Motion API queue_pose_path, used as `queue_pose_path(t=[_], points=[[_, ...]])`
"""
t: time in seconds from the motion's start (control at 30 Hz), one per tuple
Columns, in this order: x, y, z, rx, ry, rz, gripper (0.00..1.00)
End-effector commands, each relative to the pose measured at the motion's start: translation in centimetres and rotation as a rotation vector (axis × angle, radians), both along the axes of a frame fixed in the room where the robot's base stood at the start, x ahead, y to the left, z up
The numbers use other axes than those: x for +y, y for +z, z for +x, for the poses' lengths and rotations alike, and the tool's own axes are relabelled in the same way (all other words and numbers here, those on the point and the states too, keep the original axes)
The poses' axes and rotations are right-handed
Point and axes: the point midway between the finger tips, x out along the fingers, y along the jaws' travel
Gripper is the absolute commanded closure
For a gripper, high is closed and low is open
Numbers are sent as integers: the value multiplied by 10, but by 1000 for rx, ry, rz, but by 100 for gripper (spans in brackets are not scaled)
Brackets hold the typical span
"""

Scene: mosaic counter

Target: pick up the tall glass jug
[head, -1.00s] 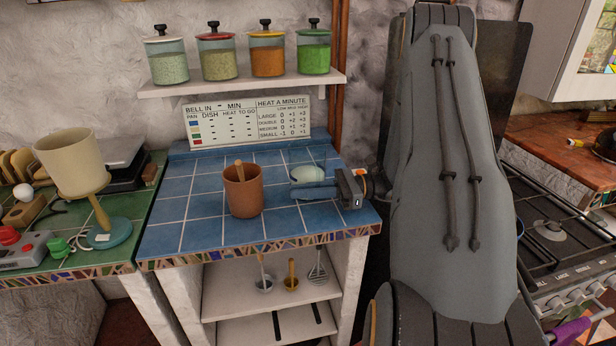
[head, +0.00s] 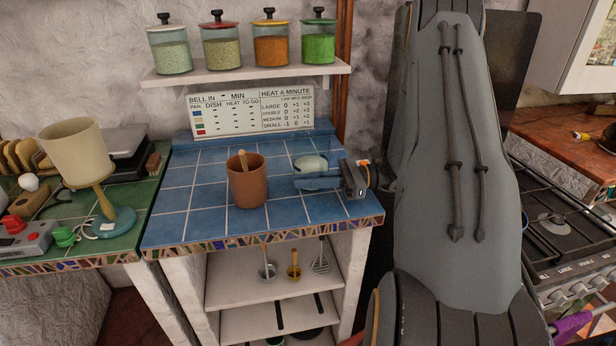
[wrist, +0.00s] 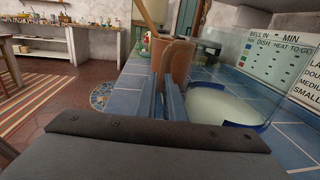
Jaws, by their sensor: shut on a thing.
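The glass jug (head: 310,163) is on the right part of the blue-tiled counter, clear with a pale, whitish lower part. In the wrist view the jug (wrist: 222,103) is large and close, to the right of the fingers, with a blue band low down. My gripper (head: 298,184) comes in from the right, its blue fingers along the jug's near side. In the wrist view my gripper (wrist: 166,95) has its two fingers close together, shut on part of the jug; the clear glass makes the exact grip spot hard to see. I cannot tell whether the jug's base touches the tiles.
A brown pot (head: 247,187) with a wooden utensil stands left of the jug. A sign (head: 250,112) leans at the back. A shelf (head: 240,73) with several lidded jars hangs above. A lamp (head: 80,160) stands far left. Tiles in front of the pot are clear.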

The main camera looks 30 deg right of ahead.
Motion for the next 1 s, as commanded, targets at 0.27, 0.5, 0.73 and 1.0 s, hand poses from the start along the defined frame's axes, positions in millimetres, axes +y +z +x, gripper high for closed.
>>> queue_pose_path(t=[0.27, 0.5, 0.73, 1.0], points=[[-1, 32, 1, -6, -1, -4, 100], [-1, 69, 1, -7, 0, -3, 100], [0, 92, 0, -4, 0, -2, 100], [0, 99, 0, -3, 0, 0, 100]])
